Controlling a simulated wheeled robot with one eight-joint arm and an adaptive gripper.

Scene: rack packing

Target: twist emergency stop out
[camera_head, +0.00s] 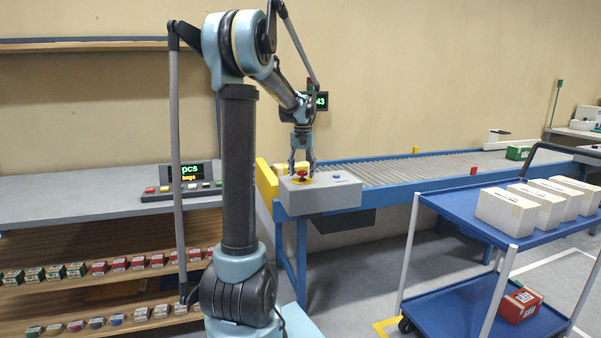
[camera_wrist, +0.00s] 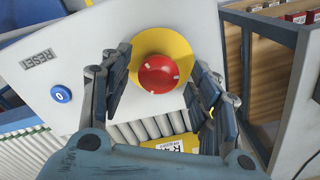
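The emergency stop is a red round button (camera_wrist: 158,76) on a yellow disc (camera_wrist: 175,43), set in the top of a light grey control box (camera_head: 335,196). In the head view the red button (camera_head: 302,174) sits at the box's left part. My gripper (camera_head: 302,168) points down over it. In the wrist view my gripper (camera_wrist: 160,90) is open, with one finger on each side of the button. A gap shows between the button and both fingers; height above the box is hard to tell. A blue button (camera_wrist: 61,94) and a RESET label sit on the same box.
A roller conveyor (camera_head: 430,167) runs right behind the box. A blue cart (camera_head: 465,212) with several white boxes stands at the right. At the left is a grey bench (camera_head: 80,190) with a display and shelves of small boxes.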

